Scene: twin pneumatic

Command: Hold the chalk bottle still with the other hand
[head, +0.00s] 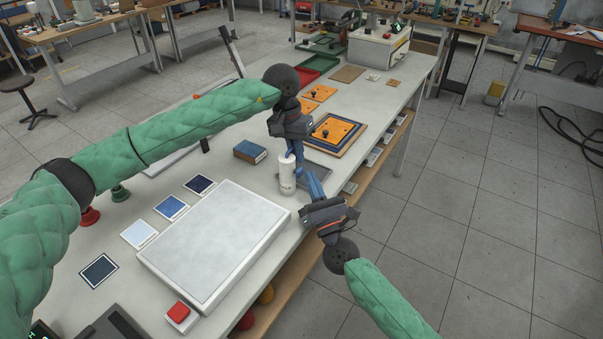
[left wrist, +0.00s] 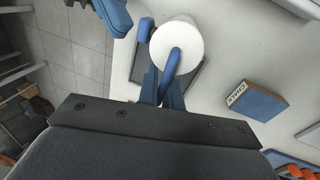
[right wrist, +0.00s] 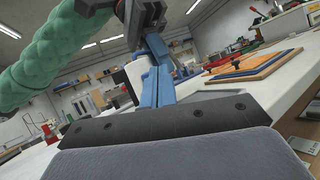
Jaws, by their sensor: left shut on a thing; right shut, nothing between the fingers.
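The chalk bottle (head: 287,178), a white cylinder, stands upright by the table's right edge. In the left wrist view its round white top (left wrist: 176,43) has a curved blue part (left wrist: 171,62) across it. My left gripper (head: 296,152) is above the bottle, its fingers shut on that blue part. My right gripper (head: 314,182) is shut and empty just right of the bottle. In the right wrist view its fingers (right wrist: 156,86) are together, with the white bottle (right wrist: 136,76) partly hidden behind them. I cannot tell whether they touch it.
A dark flat tray (head: 325,174) lies beside the bottle. A blue box (head: 250,151) is behind it. A large pale slab (head: 215,245) fills the near table, with dark and blue cards (head: 172,207) at its left. Orange boards (head: 335,132) lie farther back.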

